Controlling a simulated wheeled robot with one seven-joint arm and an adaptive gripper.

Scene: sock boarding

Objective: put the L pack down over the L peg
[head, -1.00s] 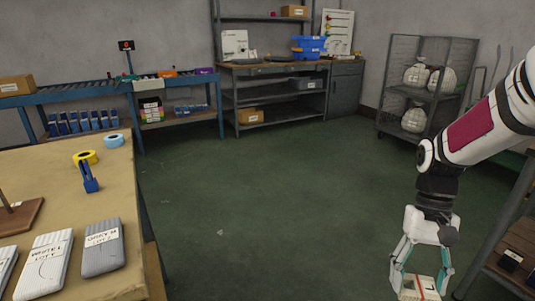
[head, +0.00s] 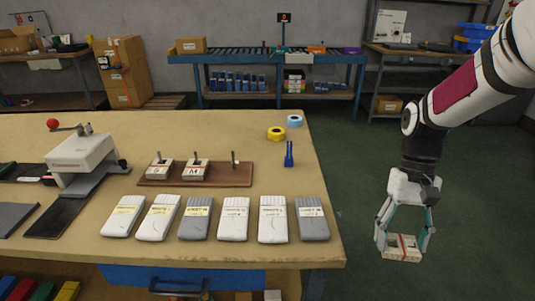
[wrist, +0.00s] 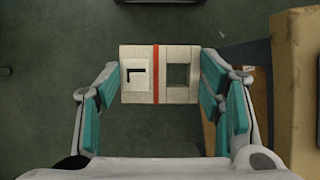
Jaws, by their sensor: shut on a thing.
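My gripper (head: 403,238) hangs over the floor, to the right of the table, and is shut on the L pack (head: 402,252). In the wrist view the L pack (wrist: 137,90) is a pale block between the teal fingers, with a red band, an L label on its left half and a square opening on its right half. The brown peg board (head: 225,181) lies on the table. Its right peg (head: 234,160) stands bare and upright; any letter by it is too small to read. The S pack (head: 159,171) and M pack (head: 195,171) sit over the other pegs.
Several grey and white sock packets (head: 234,219) lie in a row along the near edge of the table (head: 240,135). A blue holder (head: 289,154) and two tape rolls (head: 277,133) stand right of the board. A press (head: 82,160) stands left. Green floor lies right of the table.

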